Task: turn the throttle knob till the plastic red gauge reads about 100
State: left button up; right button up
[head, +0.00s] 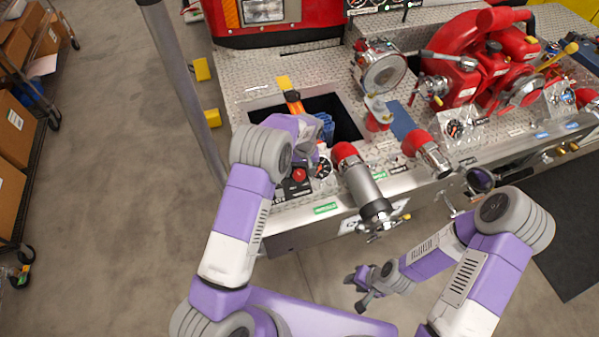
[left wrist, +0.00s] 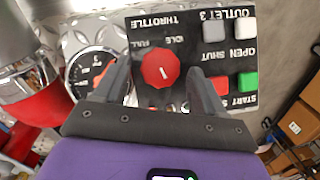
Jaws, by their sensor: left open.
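The red throttle knob (left wrist: 161,69) sits on a black panel (left wrist: 222,65) with upside-down labels in the left wrist view. Its white pointer mark shows on its face. In the head view the knob (head: 299,174) shows just below my left gripper (head: 304,157). My left gripper's fingers are open, one on each side of the knob in the left wrist view; I cannot tell whether they touch it. My right gripper (head: 356,291) is open and empty, low over the floor.
Start, shut, open and outlet buttons (left wrist: 246,82) lie beside the knob. A red-capped metal outlet (head: 362,187) stands right of the gauge. A dark opening (head: 345,122) lies behind the panel. A slanted pole (head: 180,85) stands left; shelves with boxes (head: 14,120) are farther left.

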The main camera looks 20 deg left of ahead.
aim_at(302, 173)
pick_arm(q)
jog(key=r, duration=0.6)
jog(key=shift+w+d+r, duration=0.1)
jog(key=shift+w+d, duration=0.05)
jog(key=shift+d, duration=0.15)
